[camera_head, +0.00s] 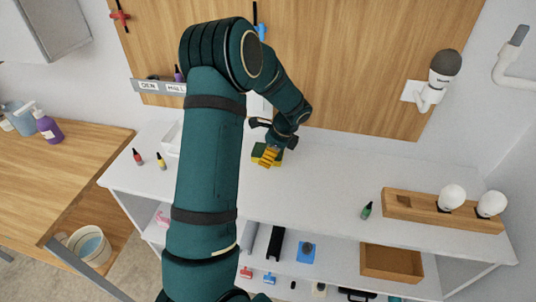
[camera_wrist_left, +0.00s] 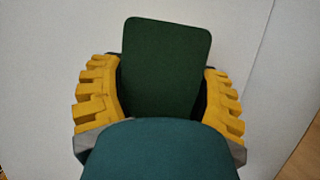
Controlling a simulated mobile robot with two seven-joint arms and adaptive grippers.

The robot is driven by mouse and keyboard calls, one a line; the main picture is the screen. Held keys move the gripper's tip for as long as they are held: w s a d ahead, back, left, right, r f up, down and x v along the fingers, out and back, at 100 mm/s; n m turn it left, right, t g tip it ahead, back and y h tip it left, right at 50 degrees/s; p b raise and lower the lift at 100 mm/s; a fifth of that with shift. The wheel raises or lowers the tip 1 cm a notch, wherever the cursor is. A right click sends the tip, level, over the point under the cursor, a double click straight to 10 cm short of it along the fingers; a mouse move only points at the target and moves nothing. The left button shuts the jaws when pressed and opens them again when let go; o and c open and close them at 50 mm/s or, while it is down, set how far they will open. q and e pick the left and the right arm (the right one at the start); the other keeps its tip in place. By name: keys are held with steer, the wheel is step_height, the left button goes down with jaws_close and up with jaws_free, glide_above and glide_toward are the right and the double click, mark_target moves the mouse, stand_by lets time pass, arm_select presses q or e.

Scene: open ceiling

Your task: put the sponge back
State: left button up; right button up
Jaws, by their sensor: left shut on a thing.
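The sponge (camera_head: 258,149), dark green with some yellow, is at the back of the white counter (camera_head: 310,188), beyond my left arm. In the left wrist view the dark green face of the sponge (camera_wrist_left: 165,62) fills the space between the two yellow fingers. My left gripper (camera_head: 267,158) is shut on it; the gripper also shows in the left wrist view (camera_wrist_left: 160,98). I cannot tell whether the sponge touches the counter. My right gripper is not in view.
A wooden holder (camera_head: 413,207) with white bulbs stands right on the counter, near a small green bottle (camera_head: 366,211). Red (camera_head: 137,158) and yellow (camera_head: 161,161) bottles stand left. A wooden back panel (camera_head: 345,70) rises behind. The counter's middle right is clear.

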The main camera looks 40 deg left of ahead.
arm_select(q)
steer(key=shift+f, duration=0.15)
steer(key=o, duration=1.3)
steer(key=shift+r, duration=0.3)
steer(key=p+v, duration=0.2)
steer(key=v, duration=1)
steer(key=shift+d+f, duration=0.1)
